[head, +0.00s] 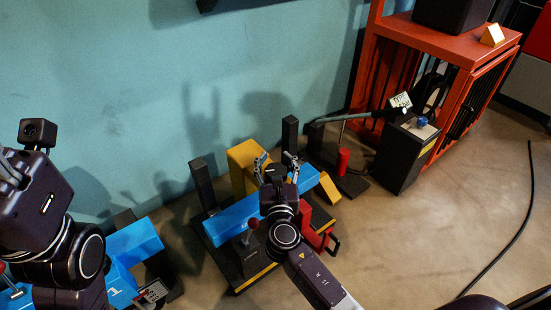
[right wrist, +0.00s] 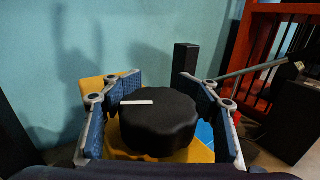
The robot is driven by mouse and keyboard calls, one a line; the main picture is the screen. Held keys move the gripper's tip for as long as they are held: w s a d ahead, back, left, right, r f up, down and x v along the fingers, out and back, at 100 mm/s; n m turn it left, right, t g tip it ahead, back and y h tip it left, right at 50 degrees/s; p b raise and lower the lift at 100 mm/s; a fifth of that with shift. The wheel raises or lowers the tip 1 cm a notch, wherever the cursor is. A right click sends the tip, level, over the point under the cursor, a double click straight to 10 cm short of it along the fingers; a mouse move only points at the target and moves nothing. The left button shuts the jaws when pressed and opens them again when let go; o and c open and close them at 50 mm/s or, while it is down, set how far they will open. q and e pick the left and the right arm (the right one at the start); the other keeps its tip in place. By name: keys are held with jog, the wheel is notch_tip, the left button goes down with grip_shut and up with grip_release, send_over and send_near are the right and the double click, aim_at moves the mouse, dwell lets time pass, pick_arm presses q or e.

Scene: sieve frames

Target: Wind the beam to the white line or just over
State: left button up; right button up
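A blue beam (head: 236,221) lies across a dark stand with upright black posts. A black lobed knob (head: 276,170) with a white strip on its top sits by a yellow block (head: 242,153); the knob also shows in the right wrist view (right wrist: 160,124). My right gripper (head: 277,160) is over the knob, its fingers spread on either side of it. In the right wrist view the gripper (right wrist: 160,85) looks open; I cannot tell whether its pads touch the knob. My left arm is at the left edge; its fingers are not clearly visible.
A second blue beam (head: 135,243) is at the lower left. A dark box (head: 405,152) with a blue knob and a small display (head: 400,101) stand at the right, beside an orange rack (head: 435,38). A cable (head: 520,215) lies on the otherwise clear floor at right.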

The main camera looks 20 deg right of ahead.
jog(key=v, duration=1.2)
jog(key=shift+o, duration=0.2)
